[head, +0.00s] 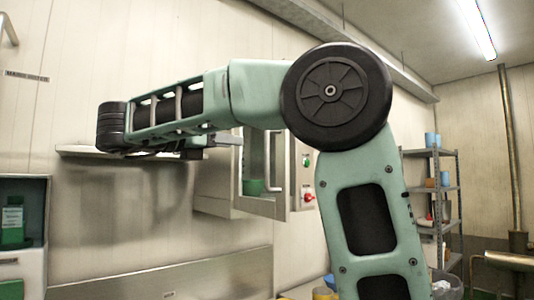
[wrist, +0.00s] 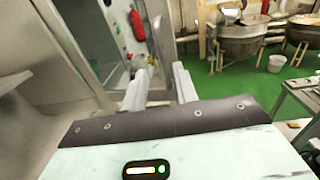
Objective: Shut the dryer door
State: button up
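The dryer is a pale metal cabinet (head: 217,180) on the wall, partly hidden behind my arm. Its door (head: 281,208), a pale frame with an upright bar handle (head: 277,165), shows right of my gripper; how far it stands open is hard to tell. A green container (head: 253,187) shows within the frame. My gripper (head: 228,140) is in front of the dryer, near the frame's upper left. In the wrist view the two fingers (wrist: 160,86) are apart with nothing between them. Grey metal panels (wrist: 65,50) fill the left there; I cannot tell which is the door.
A control panel with a green and a red button (head: 307,197) is right of the door. A shelf rack (head: 440,190) stands farther right. The wrist view shows a red fire extinguisher (wrist: 137,25), large kettles (wrist: 233,40), a table (wrist: 302,98) and open green floor (wrist: 250,80).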

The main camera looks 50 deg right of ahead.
jog(key=d+p, duration=0.1)
jog(key=d, duration=0.3)
jog(key=s+d+p, duration=0.1)
jog(key=d+p, duration=0.1)
jog(key=d, duration=0.2)
jog(key=s+d+p, duration=0.1)
jog(key=d+p, duration=0.1)
jog(key=d, duration=0.2)
grip_shut()
